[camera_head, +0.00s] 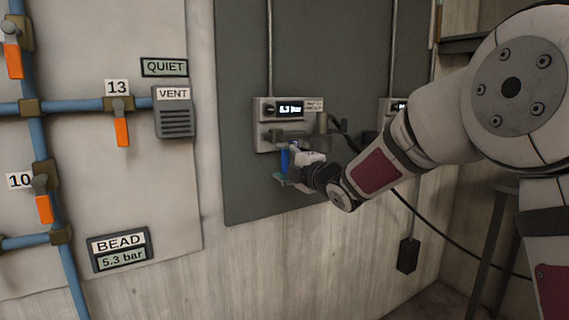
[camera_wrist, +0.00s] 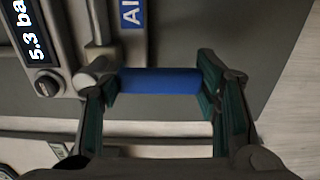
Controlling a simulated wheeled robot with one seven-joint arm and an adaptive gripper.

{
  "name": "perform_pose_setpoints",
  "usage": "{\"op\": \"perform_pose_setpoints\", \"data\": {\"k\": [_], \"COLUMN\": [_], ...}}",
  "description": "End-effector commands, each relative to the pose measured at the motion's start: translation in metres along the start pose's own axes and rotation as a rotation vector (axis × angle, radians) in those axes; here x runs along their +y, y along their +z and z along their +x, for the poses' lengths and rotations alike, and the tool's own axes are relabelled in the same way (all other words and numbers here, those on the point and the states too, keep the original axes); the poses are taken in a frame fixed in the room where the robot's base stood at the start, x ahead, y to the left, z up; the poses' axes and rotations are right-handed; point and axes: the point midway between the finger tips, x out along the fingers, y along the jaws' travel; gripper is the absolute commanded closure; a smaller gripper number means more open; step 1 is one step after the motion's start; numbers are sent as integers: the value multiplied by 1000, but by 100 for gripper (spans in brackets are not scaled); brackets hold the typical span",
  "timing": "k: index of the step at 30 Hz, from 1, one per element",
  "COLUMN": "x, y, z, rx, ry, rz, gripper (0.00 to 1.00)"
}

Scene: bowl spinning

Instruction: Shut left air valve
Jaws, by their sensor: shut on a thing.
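The left air unit (camera_head: 264,108) is a pale box on the dark panel, with a lit display reading 5.3 bar. Its valve has a blue handle (camera_head: 284,160), seen just below the box in the head view. The handle (camera_wrist: 160,80) also shows in the wrist view as a blue bar beside a grey metal fitting (camera_wrist: 98,72). My gripper (camera_head: 290,178) is at this handle. In the wrist view my gripper (camera_wrist: 158,88) has one finger at each end of the blue bar, shut on it. The head view partly hides the handle behind my gripper.
A second similar unit (camera_head: 393,104) is to the right, partly behind my arm. A black cable (camera_head: 440,232) hangs below it. Blue pipes (camera_head: 62,106) with orange levers (camera_head: 122,132) are on the left wall. A BEAD gauge (camera_head: 120,249) there reads 5.3 bar.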

Motion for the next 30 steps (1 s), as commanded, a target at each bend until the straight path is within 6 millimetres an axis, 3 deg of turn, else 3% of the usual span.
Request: {"op": "perform_pose_setpoints", "data": {"k": [1,2,4,17,30], "x": [1,1,1,0,1], "y": [0,0,0,1,1], "z": [0,0,0,-7,-88], "rx": [0,0,0,-2,-2], "ry": [2,2,1,0,1], "rz": [-7,-6,-5,-2,-3], "gripper": [94,37,22,22,22]}}
